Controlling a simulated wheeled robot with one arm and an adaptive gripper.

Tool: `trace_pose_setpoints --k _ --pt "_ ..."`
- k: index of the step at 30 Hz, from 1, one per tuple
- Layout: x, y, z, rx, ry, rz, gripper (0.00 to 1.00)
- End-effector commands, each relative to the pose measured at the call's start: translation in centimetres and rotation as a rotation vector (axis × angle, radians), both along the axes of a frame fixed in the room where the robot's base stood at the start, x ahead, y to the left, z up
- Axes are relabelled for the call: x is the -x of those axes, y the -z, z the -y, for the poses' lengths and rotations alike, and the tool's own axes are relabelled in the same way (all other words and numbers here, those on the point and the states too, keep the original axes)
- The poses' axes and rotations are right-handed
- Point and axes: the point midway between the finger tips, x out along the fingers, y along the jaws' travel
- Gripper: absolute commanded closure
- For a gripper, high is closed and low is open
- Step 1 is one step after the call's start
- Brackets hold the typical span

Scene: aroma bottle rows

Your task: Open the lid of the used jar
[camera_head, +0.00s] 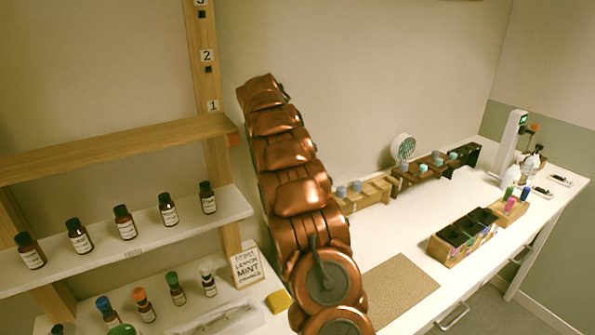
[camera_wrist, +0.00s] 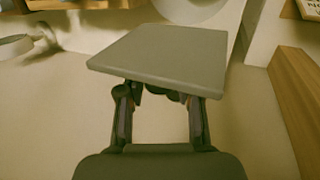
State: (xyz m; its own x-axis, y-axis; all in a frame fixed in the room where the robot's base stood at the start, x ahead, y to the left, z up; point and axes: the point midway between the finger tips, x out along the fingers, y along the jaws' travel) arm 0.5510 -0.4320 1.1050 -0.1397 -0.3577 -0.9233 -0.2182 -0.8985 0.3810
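In the wrist view, a flat grey square plate (camera_wrist: 165,55) lies across the ends of my gripper's fingers (camera_wrist: 162,100) and hides the fingertips. It may be a lid, but no label or jar shows under it. The two fingers stand apart lower down and bend inward under the plate. I cannot tell whether they are closed on it or only behind it. In the head view, my copper arm fills the middle, and my gripper is not visible there. No jar marked as used can be made out in either view.
Brown bottles (camera_head: 124,222) line the left shelf (camera_head: 150,240). More capped bottles (camera_head: 145,305) stand below, near a lemon mint card (camera_head: 247,268). The white table holds a brown mat (camera_head: 397,289), a compartment box (camera_head: 462,236) and wooden racks (camera_head: 372,193). A wooden edge (camera_wrist: 292,100) is at right in the wrist view.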

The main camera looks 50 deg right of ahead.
Motion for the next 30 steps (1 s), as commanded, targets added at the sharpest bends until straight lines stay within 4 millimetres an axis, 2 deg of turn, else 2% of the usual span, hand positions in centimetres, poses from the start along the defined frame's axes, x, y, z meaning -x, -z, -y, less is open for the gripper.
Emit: trace_pose_setpoints --k 1,4,16,30 --pt "0.0 0.0 0.0 0.0 0.0 0.001 0.57" --pt "0.0 -0.1 0.0 0.001 -0.001 0.002 0.48" --pt "-0.2 -0.6 -0.2 0.001 -0.002 0.002 0.48" --pt "-0.9 -5.3 -2.0 0.003 -0.002 0.003 0.48"
